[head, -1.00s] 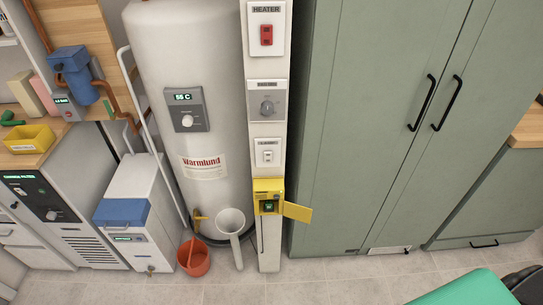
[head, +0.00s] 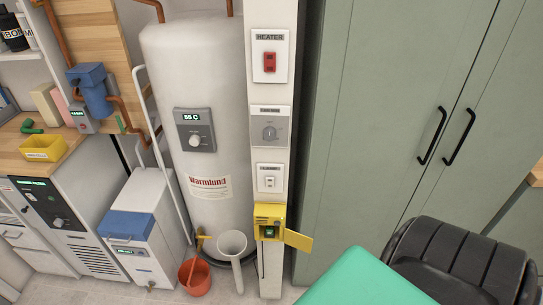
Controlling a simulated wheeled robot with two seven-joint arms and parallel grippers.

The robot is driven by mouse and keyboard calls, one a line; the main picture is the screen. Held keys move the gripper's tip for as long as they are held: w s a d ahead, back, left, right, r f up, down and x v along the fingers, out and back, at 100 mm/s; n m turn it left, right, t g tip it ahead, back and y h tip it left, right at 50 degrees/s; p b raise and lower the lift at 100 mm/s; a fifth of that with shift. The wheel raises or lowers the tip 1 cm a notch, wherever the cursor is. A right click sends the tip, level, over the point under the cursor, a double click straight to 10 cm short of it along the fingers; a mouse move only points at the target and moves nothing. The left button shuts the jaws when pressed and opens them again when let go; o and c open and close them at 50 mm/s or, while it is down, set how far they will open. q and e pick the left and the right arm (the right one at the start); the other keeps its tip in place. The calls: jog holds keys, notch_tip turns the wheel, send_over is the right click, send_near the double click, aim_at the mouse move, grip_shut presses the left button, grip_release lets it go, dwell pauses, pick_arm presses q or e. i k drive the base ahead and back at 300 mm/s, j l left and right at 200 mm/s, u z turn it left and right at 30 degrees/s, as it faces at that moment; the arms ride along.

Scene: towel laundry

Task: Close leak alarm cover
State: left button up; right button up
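The yellow leak alarm box (head: 269,215) is mounted low on the white post, in the middle of the head view. Its yellow cover (head: 298,240) hangs open, swung out to the right. Inside the box a small green-lit display (head: 267,232) shows. Neither of my grippers can be made out in this view, so whether they are open or shut is hidden.
A green surface (head: 365,280) and a black rounded object (head: 460,255) fill the lower right foreground. A white boiler (head: 215,80) stands left of the post, with an orange bucket (head: 195,280) and a grey funnel-like pipe (head: 233,250) below. A green cabinet (head: 365,120) stands right.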

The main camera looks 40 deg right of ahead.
aim_at(300, 242)
jog(key=k+l+u, duration=0.25)
jog(key=l, duration=0.3)
jog(key=k+l+u, duration=0.2)
jog(key=l, duration=0.3)
jog(key=k+l+u, duration=0.25)
jog(key=l, duration=0.25)
jog(key=k+l+u, duration=0.2)
jog(key=k+l, duration=0.15)
